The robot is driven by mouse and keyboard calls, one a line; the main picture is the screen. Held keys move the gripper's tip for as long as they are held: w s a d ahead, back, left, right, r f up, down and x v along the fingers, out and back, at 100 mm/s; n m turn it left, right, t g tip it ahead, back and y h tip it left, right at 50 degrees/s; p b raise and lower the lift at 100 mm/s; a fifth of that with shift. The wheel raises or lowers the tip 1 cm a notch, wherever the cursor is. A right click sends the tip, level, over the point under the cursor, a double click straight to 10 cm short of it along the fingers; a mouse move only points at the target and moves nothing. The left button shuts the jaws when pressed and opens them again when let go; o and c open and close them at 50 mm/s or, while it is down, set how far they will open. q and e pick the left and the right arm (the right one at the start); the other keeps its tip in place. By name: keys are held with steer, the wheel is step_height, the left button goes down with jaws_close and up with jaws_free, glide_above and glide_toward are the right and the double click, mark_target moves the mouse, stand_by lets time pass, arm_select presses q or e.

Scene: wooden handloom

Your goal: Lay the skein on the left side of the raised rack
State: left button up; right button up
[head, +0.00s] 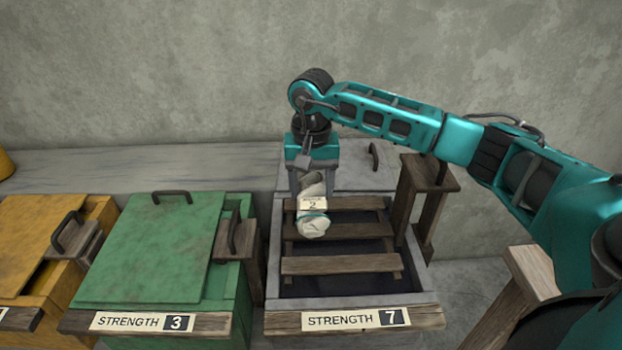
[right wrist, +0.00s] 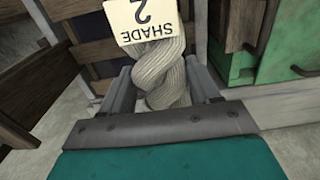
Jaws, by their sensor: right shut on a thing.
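The off-white twisted skein (head: 313,226) hangs from my right gripper (head: 311,184) and carries a tag reading "SHADE 2". In the right wrist view the jaws (right wrist: 162,92) are shut on the skein (right wrist: 158,66), one finger on each side. The wooden slatted rack (head: 340,265) sits at the top of the open dark vat marked "STRENGTH 7". The skein is over the left part of this rack. I cannot tell whether it touches the slats. My left gripper is not in view.
A green lidded vat (head: 150,250) marked "STRENGTH 3" stands to the left, with a yellow vat (head: 40,240) beyond it. A wooden post (head: 425,200) rises at the rack's right. A grey lid with a handle (head: 350,178) is behind the rack. The rack's right half is clear.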

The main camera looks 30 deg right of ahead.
step_height(320, 180, down, 8)
steer(key=b, duration=0.4)
steer(key=shift+r+b, duration=0.15)
steer(key=shift+b, duration=0.25)
steer(key=shift+f+b, duration=0.65)
steer(key=shift+f, duration=0.2)
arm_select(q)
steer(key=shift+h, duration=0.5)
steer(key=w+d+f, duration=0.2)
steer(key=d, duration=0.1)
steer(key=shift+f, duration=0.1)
arm_select(e)
steer(key=shift+f, duration=0.1)
steer(key=o, duration=0.9)
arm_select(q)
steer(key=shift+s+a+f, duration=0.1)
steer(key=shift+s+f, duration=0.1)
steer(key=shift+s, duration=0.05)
arm_select(e)
steer(key=o, duration=0.3)
steer(key=shift+o, duration=0.2)
step_height(320, 180, up, 12)
steer(key=shift+r+p, duration=0.1)
steer(key=shift+p, duration=0.65)
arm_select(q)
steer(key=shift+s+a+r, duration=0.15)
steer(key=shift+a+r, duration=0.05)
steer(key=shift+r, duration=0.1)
arm_select(e)
steer(key=shift+r, duration=0.4)
